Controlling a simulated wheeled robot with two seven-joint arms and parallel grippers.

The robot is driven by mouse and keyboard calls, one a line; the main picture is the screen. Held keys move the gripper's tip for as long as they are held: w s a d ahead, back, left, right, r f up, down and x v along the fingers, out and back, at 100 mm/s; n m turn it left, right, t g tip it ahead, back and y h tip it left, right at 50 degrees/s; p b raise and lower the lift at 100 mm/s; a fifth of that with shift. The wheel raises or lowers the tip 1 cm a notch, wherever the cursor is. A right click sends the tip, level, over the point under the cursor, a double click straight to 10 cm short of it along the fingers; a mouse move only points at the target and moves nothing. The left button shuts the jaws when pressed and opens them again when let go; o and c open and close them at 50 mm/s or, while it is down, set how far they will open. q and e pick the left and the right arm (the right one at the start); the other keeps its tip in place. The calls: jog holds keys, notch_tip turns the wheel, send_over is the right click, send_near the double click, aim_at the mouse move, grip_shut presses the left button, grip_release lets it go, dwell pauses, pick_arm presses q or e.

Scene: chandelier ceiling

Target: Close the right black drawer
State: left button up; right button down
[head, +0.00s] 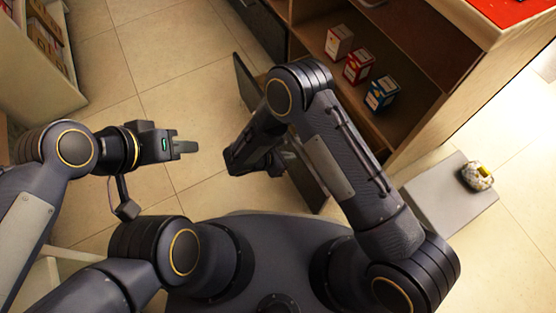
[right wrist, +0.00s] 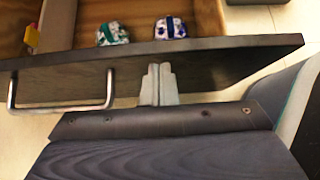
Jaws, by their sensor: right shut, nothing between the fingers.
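The right black drawer stands open. In the right wrist view its dark front (right wrist: 215,62) runs across the picture, with a metal bar handle (right wrist: 62,108) at left and a wooden inside behind it. In the head view the dark drawer front (head: 246,82) is partly hidden behind my right arm. My right gripper (right wrist: 159,84) is shut and empty, its fingertips at the drawer front, right of the handle; I cannot tell whether they touch. In the head view my right gripper is mostly hidden by its arm. My left gripper (head: 185,147) is over the floor, away from the drawer; its jaw gap is unclear.
Two patterned items, one green and white (right wrist: 112,33) and one blue and white (right wrist: 171,28), lie in the drawer. Small boxes (head: 358,67) stand on the wooden shelf. Another black drawer front (head: 262,25) is at the top. A grey block (head: 440,203) is at right.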

jog(key=shift+w+d, duration=0.15)
jog(key=shift+d, duration=0.05)
jog(key=shift+d, duration=0.1)
jog(key=w+d+b, duration=0.1)
jog(key=w+d, duration=0.6)
jog(key=d, duration=0.3)
jog(key=w+d+b, duration=0.2)
jog(key=w+d, duration=0.5)
jog(key=d, duration=0.4)
